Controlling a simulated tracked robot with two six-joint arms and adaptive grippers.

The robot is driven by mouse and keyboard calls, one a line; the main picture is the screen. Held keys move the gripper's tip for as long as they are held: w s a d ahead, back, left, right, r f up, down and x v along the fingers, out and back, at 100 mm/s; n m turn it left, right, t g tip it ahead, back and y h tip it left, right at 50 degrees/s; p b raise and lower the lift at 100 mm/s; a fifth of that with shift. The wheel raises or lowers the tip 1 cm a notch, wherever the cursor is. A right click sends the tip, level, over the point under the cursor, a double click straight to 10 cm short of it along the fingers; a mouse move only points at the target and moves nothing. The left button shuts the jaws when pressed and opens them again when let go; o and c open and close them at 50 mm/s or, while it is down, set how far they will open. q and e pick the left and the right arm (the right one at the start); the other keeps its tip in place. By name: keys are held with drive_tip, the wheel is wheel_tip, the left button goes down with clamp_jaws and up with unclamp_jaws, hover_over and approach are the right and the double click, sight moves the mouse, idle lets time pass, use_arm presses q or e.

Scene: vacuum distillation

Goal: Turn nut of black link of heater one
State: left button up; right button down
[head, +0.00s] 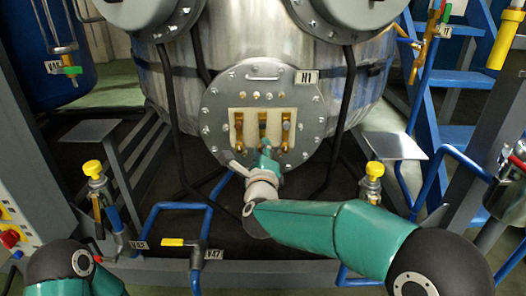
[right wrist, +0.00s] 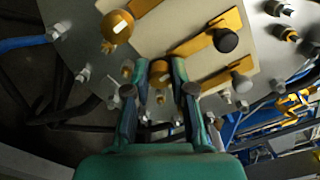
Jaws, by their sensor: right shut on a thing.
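Heater one is a round grey flange (head: 222,103) marked H1, low on the front of the steel tank in the head view. Its cream panel (head: 248,125) carries brass link bars, with a left link (head: 238,128) and a right link (head: 285,128). My right gripper (head: 264,149) reaches the lower middle of the panel. In the right wrist view, its fingers (right wrist: 160,78) are closed around a small brass nut (right wrist: 159,69). Which link this nut belongs to is hard to tell. My left gripper is out of view.
An H1 tag (head: 307,77) is at the flange's upper right. Yellow-topped valves (head: 93,169) and (head: 375,169) stand either side below. A blue pipe (head: 172,207) runs in front. Bolts ring the flange, and other studs and a dark knob (right wrist: 225,40) are close to my fingers.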

drive_tip(key=shift+d+f, duration=0.2)
drive_tip(key=shift+f, duration=0.15)
drive_tip(key=c, duration=1.1)
unclamp_jaws()
drive_tip(key=shift+o, duration=0.6)
drive_tip(key=shift+a+r, duration=0.1)
drive_tip(key=shift+r, duration=0.05)
drive_tip(key=s, duration=1.2)
